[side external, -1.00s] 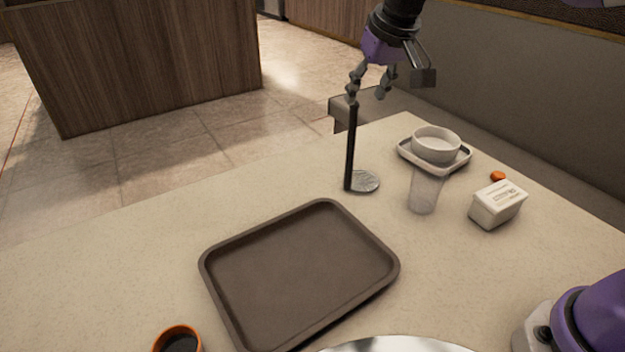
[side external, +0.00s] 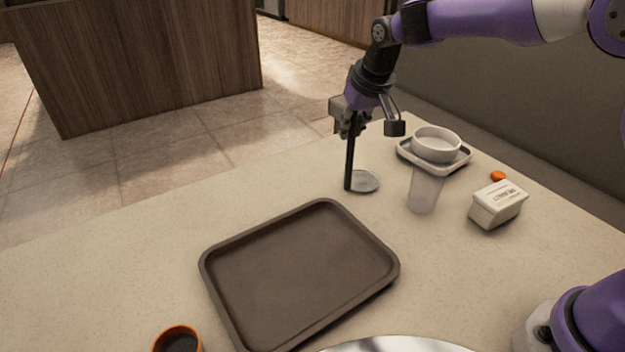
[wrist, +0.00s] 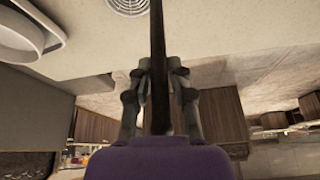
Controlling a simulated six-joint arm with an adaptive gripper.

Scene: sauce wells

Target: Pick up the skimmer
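The skimmer stands upright, with a black handle (side external: 350,165) and a round, flat metal head (side external: 365,181) resting on the table beyond the tray. My gripper (side external: 350,131) is at the upper part of the handle, pointing down. In the wrist view, the gripper's two fingers (wrist: 159,68) stand close together, one on each side of the black handle (wrist: 157,35), and look shut on it. The perforated head (wrist: 128,4) is partly cut off at the top edge of the wrist view.
A brown tray (side external: 212,262) lies empty in front. Right of the skimmer are a clear cup (side external: 425,190), a white bowl (side external: 437,146) on a small tray (side external: 405,152), a white box (side external: 498,205) and an orange item (side external: 498,175). An orange-rimmed cup (side external: 178,330) is at the front.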

